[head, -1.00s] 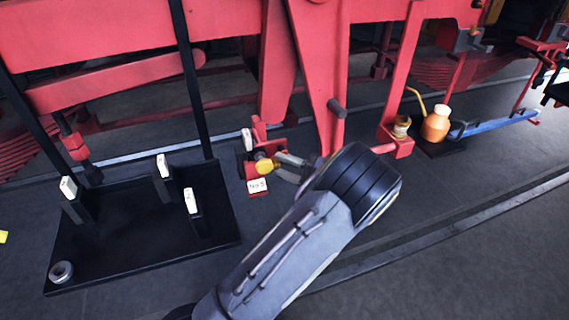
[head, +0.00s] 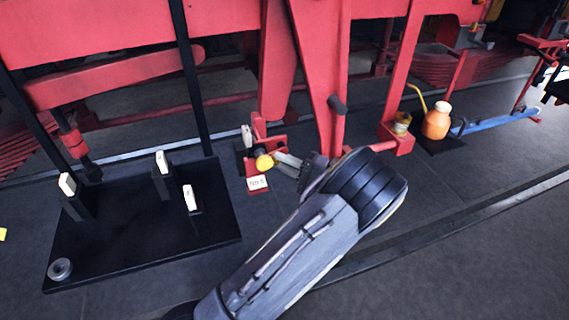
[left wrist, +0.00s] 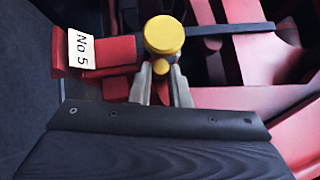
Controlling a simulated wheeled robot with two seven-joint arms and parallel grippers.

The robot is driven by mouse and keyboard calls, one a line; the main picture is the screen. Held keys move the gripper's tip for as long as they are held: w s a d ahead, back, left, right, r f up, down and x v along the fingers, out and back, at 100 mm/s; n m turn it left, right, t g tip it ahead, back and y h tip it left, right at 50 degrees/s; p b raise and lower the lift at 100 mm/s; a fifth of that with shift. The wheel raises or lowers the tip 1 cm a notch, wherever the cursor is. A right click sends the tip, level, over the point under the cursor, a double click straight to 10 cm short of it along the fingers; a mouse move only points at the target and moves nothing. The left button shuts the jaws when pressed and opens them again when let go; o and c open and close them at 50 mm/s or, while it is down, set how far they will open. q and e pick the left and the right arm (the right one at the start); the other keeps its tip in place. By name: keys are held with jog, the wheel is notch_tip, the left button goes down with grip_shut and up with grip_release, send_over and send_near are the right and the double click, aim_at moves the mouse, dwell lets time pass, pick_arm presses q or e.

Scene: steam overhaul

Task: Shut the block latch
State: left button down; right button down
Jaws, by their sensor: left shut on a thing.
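The block latch is on a small red block (head: 257,170) with a white "No 5" tag, low beside the red frame. Its yellow knob (head: 264,162) faces me. In the left wrist view the knob (left wrist: 164,35) is at top centre, with a smaller yellow part below it between the fingers. A dark bar (left wrist: 225,29) runs right from behind the knob. My left gripper (head: 281,161) reaches in from the lower right and is shut on the knob's lower yellow part; its fingertips also show in the left wrist view (left wrist: 161,72). My right gripper is out of view.
A black tray (head: 130,255) with upright pale-topped posts and a metal ring (head: 60,269) lies left. An orange jug (head: 436,122) and a blue bar (head: 495,122) are on the right. Red frame members hang close behind the latch. The front floor is clear.

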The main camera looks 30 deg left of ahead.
pick_arm(q)
jog(key=c, duration=1.4)
grip_release()
jog(key=shift+o, duration=0.2)
jog(key=d+f+b, duration=0.1)
jog(key=d+b, duration=0.1)
jog(key=d, duration=0.5)
jog(key=shift+w+d, duration=0.25)
jog(key=shift+d, duration=0.15)
